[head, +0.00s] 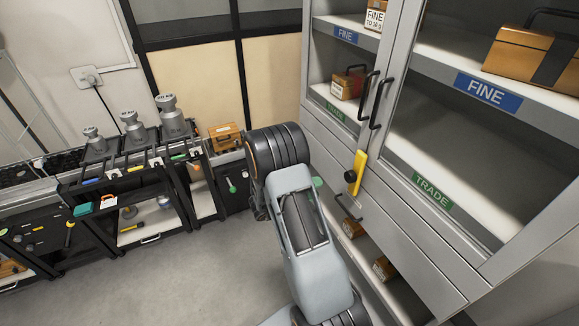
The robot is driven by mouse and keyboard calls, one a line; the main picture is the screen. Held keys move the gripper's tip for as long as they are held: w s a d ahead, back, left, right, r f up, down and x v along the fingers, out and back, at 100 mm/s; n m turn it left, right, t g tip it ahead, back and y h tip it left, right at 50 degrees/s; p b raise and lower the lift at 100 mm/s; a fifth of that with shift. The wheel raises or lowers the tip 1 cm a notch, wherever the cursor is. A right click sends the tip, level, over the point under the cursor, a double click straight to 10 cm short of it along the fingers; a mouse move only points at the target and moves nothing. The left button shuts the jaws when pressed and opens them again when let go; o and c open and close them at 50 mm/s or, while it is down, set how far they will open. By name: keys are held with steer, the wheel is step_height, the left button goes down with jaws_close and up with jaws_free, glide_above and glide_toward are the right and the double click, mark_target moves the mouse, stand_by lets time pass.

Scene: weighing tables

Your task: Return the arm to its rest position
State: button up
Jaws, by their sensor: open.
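My arm (303,225) rises from the bottom of the head view, with its grey link and dark ribbed joint (278,150) in front of the cabinet's left edge. My gripper does not show; the raised arm may hide it. I cannot see anything held.
A grey cabinet (403,160) with glass doors, FINE and TRADE labels and a yellow handle (358,172) stands close at the right. Several metal weights (170,118) stand on the bench at the left. A wooden box (224,136) sits near the joint. Grey floor (190,280) is clear at lower left.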

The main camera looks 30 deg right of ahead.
steer(key=w+a+f+m+t+y, duration=0.2)
steer(key=w+a+f+t+y, duration=0.4)
steer(key=w+f+t+y, duration=0.25)
steer(key=a+r+n+y, duration=0.1)
steer(key=a+r+y, duration=0.4)
steer(key=a+y, duration=0.5)
steer(key=s+a+r+n+g, duration=0.1)
steer(key=s+a+r, duration=0.3)
steer(key=s+r, duration=0.5)
steer(key=s+a+r+n+h, duration=0.1)
steer(key=s+a+r+n, duration=0.2)
steer(key=s+r, duration=0.6)
steer(key=shift+s+a+g, duration=0.2)
steer(key=shift+a+g, duration=0.15)
steer(key=shift+a, duration=0.15)
